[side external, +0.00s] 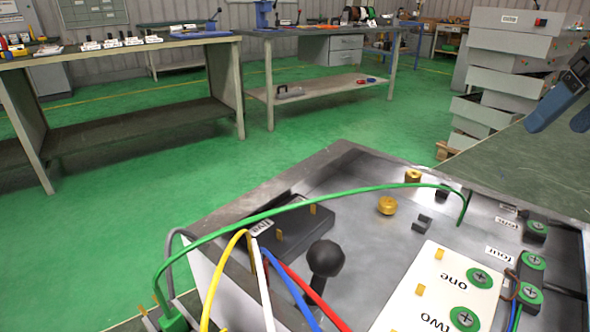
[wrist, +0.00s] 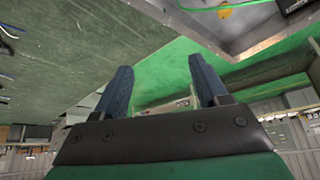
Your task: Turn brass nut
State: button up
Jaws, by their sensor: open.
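A round brass piece (side external: 387,205), which looks like the nut, sits on the metal floor of the open box. A second brass piece (side external: 413,176) is behind it near the box's back wall; I cannot tell for sure which one is the nut. My gripper (side external: 556,126) is at the right edge of the side view, above and well apart from the brass pieces, with blue fingers spread. In the wrist view my gripper (wrist: 161,65) is open with nothing between its fingers, and a blurred yellow-brass piece (wrist: 226,12) shows at the top edge.
The metal box (side external: 345,147) has raised walls. A green wire (side external: 330,198) arches across it. A black ball-topped lever (side external: 325,258), a white panel (side external: 440,290) and green-topped terminals (side external: 534,230) also stand inside.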

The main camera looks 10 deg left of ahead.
jog(key=s+d+f+m+t+h, duration=0.1)
jog(key=s+d+f+m, duration=0.1)
jog(key=s+d, duration=0.6)
jog(key=shift+s+d+f, duration=0.2)
jog(key=shift+d, duration=1)
jog(key=n+g+y, duration=0.3)
jog(key=n+g, duration=0.1)
jog(key=n, duration=0.5)
send_over(389, 201)
jog(key=s+d, duration=0.2)
notch_tip(389, 201, down, 8)
jog(key=shift+w+d+r, duration=0.1)
jog(key=shift+w+d, duration=0.05)
jog(key=shift+n, duration=0.3)
jog(key=x, duration=0.4)
jog(key=shift+w, duration=0.1)
jog(key=shift+x, duration=0.8)
